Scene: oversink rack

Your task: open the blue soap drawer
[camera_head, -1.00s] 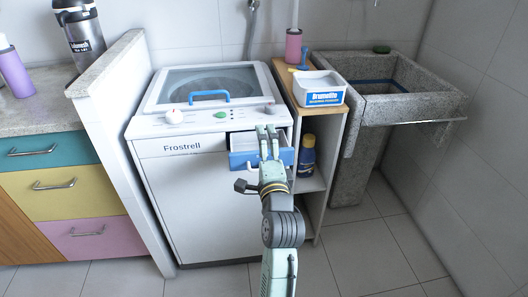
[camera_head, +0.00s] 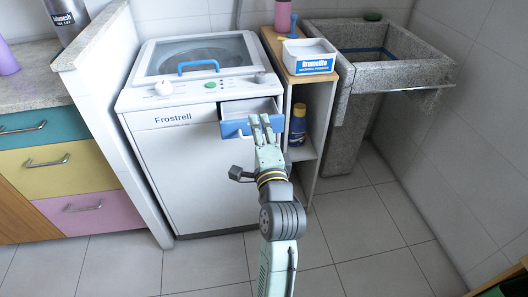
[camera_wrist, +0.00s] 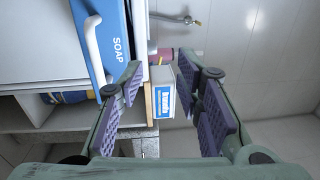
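The blue-fronted soap drawer (camera_head: 236,129) stands pulled out from the upper right front of the white washing machine (camera_head: 180,160); its pale inside shows. In the wrist view the blue front, marked SOAP (camera_wrist: 118,48), and its white handle (camera_wrist: 93,46) are at the upper left. My gripper (camera_head: 260,120) is in front of the drawer's right part and hides some of it. In the wrist view my gripper (camera_wrist: 160,85) has its fingers wide apart with nothing between them. The handle lies outside them, left of the left finger.
A wooden-topped shelf (camera_head: 276,66) with a white Brumolite box (camera_head: 309,62) and a blue bottle (camera_head: 298,125) stands right of the machine. A stone sink (camera_head: 400,75) is farther right. The coloured drawer unit (camera_head: 50,165) is left. Tiled floor in front is clear.

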